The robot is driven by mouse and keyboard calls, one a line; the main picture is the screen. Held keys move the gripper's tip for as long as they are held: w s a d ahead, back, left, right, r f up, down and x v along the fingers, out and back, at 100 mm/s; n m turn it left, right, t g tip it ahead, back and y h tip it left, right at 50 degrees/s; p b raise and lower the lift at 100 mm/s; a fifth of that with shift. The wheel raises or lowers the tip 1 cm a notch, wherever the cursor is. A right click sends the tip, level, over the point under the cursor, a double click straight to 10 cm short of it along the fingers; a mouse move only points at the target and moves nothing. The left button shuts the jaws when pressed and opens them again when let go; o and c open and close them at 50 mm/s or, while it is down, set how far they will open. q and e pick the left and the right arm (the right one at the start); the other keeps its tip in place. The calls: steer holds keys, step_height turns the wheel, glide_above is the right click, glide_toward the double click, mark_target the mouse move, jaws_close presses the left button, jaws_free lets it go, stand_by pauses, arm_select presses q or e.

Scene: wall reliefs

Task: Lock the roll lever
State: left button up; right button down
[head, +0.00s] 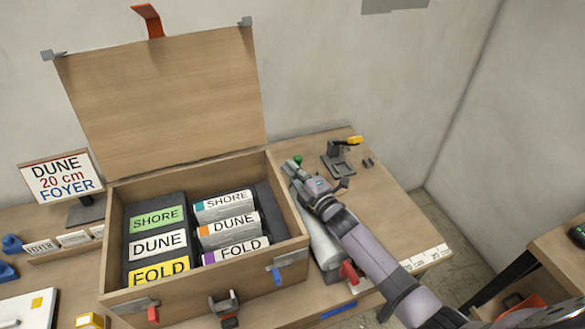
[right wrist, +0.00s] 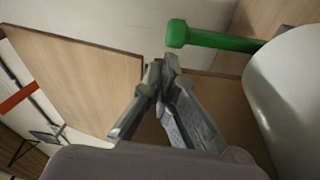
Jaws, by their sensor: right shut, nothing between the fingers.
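A lever with a green end (head: 297,159) stands at the far end of the pale roll (head: 322,243), just right of the open wooden box. In the right wrist view the green lever (right wrist: 215,40) points left, close to the white roll (right wrist: 292,85). My right gripper (head: 291,170) is over the far end of the roll, close to the green end. Its fingertips (right wrist: 164,75) are together and empty, a little below and left of the lever's tip in the right wrist view; I cannot tell whether they touch it. My left gripper is out of view.
The open wooden box (head: 290,215) holds labelled grey blocks, and its lid (head: 165,95) stands raised behind. A dark device with a yellow handle (head: 355,140) is at the back right. A sign (head: 60,177) stands at left. The table right of my arm is fairly clear.

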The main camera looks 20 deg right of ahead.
steer(key=shift+d+m, duration=0.4)
steer(key=shift+m, duration=0.3)
steer(key=shift+d+r+m+t+b, duration=0.1)
steer(key=shift+d+m+t+b, duration=0.25)
steer(key=shift+m, duration=0.35)
steer(key=shift+d+b, duration=0.4)
steer(key=shift+d, duration=0.25)
steer(key=shift+d+m, duration=0.3)
steer(key=shift+d, duration=0.1)
steer(key=d+f+m+t+h+b, duration=0.2)
steer(key=d+m+b, duration=0.4)
steer(key=m, duration=0.4)
steer(key=shift+w+d+f, duration=0.2)
steer(key=shift+d+f, duration=0.45)
steer(key=shift+d, duration=0.1)
